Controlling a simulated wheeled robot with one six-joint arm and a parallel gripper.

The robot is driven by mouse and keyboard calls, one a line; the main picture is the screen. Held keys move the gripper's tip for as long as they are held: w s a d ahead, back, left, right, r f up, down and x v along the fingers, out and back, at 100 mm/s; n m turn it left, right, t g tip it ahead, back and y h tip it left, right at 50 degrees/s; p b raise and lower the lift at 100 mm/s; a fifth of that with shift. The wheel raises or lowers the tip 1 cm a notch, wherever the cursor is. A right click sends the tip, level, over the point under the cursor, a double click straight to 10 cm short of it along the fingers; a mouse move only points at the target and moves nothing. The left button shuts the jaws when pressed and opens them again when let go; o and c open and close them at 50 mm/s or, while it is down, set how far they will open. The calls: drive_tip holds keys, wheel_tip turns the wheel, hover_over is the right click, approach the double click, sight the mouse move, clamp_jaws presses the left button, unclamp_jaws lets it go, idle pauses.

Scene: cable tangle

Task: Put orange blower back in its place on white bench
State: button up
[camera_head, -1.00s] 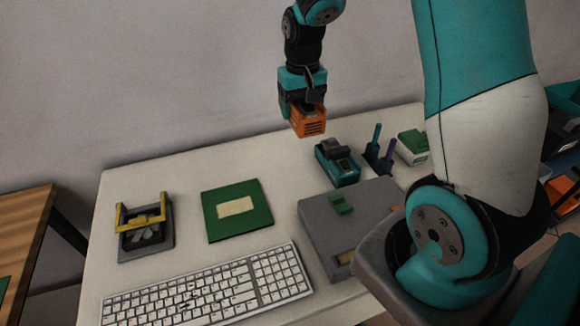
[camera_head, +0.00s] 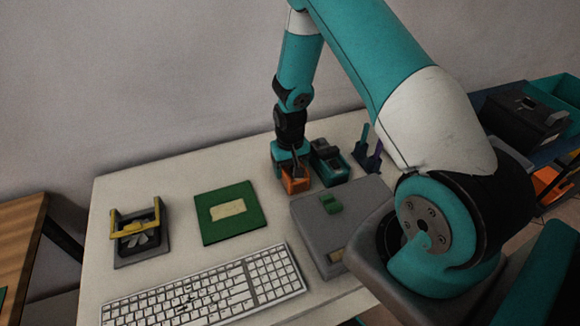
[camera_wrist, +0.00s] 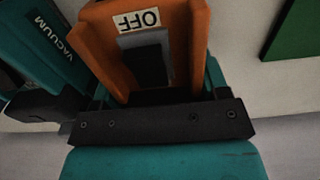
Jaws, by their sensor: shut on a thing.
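The orange blower (camera_head: 294,184) is a small box at the back of the white bench (camera_head: 180,182), just left of a teal and black device (camera_head: 330,164). My gripper (camera_head: 291,165) is shut on it from above. The blower appears at bench height; I cannot tell whether its underside touches the surface. In the wrist view the orange blower (camera_wrist: 187,45) has a white label reading OFF and a grey recess, close against my gripper (camera_wrist: 155,105). Beside it, the teal device (camera_wrist: 42,40) is lettered VACUUM.
A green board (camera_head: 229,212), a white keyboard (camera_head: 205,290), a grey box (camera_head: 338,222) and a grey fixture with yellow bars (camera_head: 138,236) lie on the bench.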

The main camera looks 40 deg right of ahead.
drive_tip(key=shift+f, duration=0.2)
drive_tip(key=shift+f, duration=0.2)
drive_tip(key=o, duration=0.8)
drive_tip(key=shift+o, duration=0.2)
drive_tip(key=shift+r, duration=0.15)
